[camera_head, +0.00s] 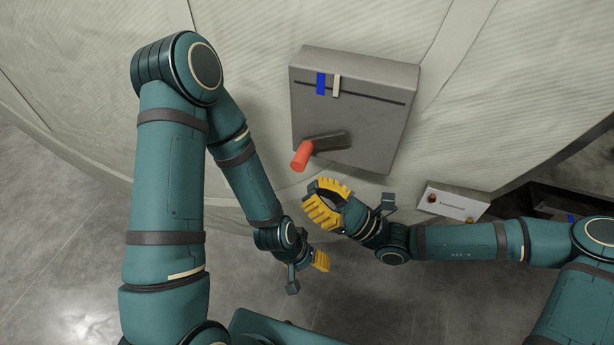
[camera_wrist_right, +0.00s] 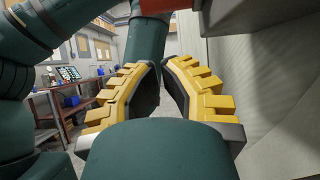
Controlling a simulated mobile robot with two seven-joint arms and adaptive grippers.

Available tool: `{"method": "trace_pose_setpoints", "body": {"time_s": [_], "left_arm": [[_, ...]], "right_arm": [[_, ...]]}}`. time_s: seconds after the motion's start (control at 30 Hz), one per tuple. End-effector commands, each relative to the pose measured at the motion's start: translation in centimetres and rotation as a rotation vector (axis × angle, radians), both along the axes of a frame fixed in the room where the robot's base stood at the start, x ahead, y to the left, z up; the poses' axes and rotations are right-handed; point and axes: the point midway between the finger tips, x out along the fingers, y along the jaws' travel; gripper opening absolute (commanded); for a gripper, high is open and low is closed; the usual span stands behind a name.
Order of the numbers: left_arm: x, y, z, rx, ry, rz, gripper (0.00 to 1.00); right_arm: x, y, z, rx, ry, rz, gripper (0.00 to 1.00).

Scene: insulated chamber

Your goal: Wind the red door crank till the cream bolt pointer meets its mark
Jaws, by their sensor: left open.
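A grey box (camera_head: 378,118) on the curved wall carries a dark slot. The cream pointer (camera_head: 336,86) sits on the slot, just right of the blue mark (camera_head: 320,84), with a small gap between them. Below, a dark crank arm (camera_head: 330,142) ends at its left in the red handle (camera_head: 302,155). My right gripper (camera_head: 311,196) is open and empty, below the red handle and apart from it. Its yellow fingers stand apart in the right wrist view (camera_wrist_right: 161,70), where a red part, likely the handle (camera_wrist_right: 163,5), shows at the top edge. My left gripper (camera_head: 321,262) is open, lower down, away from the box.
A small white panel with buttons (camera_head: 452,202) is on the wall right of the box, above my right forearm. A dark recess lies at the far right. The right wrist view shows a bench (camera_wrist_right: 75,112) at the left and pale wall at the right.

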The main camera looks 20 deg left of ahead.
Motion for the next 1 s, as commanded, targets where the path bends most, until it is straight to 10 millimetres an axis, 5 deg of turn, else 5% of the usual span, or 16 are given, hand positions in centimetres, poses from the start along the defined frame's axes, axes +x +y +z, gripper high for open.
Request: {"method": "trace_pose_setpoints", "body": {"time_s": [0.33,1.0], "left_arm": [[0.1,0.0,-0.3,0.0,-0.002,0.0,0.56],[0.1,0.0,-0.3,0.0,-0.002,0.001,0.56]], "right_arm": [[0.0,1.5,3.8,-0.001,-0.002,0.0,0.0],[0.4,1.8,4.4,0.035,-0.001,0.0,0.0]]}}
